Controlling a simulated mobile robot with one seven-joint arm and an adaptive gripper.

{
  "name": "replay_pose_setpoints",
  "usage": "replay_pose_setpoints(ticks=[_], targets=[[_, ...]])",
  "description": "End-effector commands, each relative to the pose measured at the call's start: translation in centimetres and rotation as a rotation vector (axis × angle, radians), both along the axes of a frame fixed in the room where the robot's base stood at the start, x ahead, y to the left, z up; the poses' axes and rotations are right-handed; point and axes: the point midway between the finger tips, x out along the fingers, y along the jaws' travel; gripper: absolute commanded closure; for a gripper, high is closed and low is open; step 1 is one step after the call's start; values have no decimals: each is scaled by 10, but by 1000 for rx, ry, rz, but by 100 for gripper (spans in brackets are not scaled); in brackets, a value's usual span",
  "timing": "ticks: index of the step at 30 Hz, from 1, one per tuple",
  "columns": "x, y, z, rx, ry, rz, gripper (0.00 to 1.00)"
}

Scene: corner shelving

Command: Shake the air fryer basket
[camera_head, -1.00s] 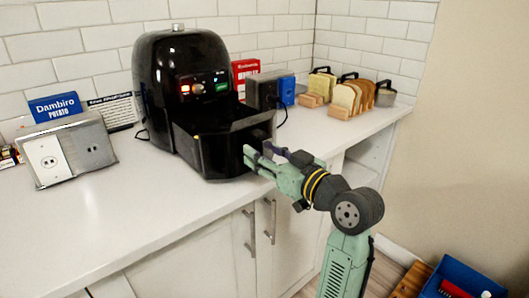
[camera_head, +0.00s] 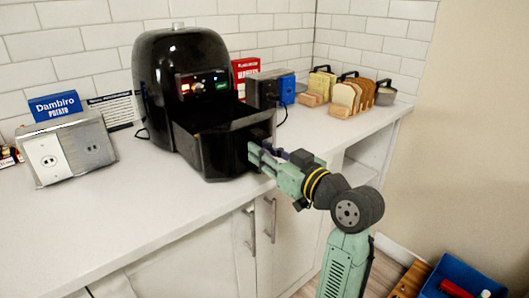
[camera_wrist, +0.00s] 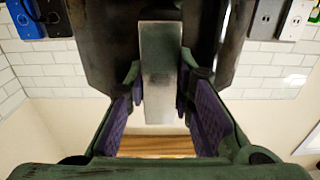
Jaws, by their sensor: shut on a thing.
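The black air fryer (camera_head: 185,75) stands on the counter against the tiled wall. Its basket (camera_head: 232,150) is pulled out at the front, with its open top showing dark inside. My gripper (camera_head: 268,157) is at the basket's front right and is shut on the basket handle. In the wrist view, the handle (camera_wrist: 162,65) is a grey bar between the two purple-padded fingers of my gripper (camera_wrist: 160,100). The head view hides most of the handle behind the fingers. What lies in the basket cannot be seen.
A silver socket box (camera_head: 75,150) stands left of the fryer on the white counter (camera_head: 150,210). Dark and blue boxes (camera_head: 287,88) and a toast rack (camera_head: 352,97) stand to the right. A blue bin (camera_head: 440,275) is on the floor. The counter's front left is clear.

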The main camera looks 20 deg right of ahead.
Motion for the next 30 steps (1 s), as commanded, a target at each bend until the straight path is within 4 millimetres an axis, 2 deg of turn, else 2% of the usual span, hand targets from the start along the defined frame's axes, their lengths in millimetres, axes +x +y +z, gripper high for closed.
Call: replay_pose_setpoints(ticks=[8,18,21,30], targets=[[6,3,0,1,0,3,100],[78,28,0,4,-1,2,100],[90,33,1,3,-1,1,100],[94,33,1,2,-2,-2,100]])
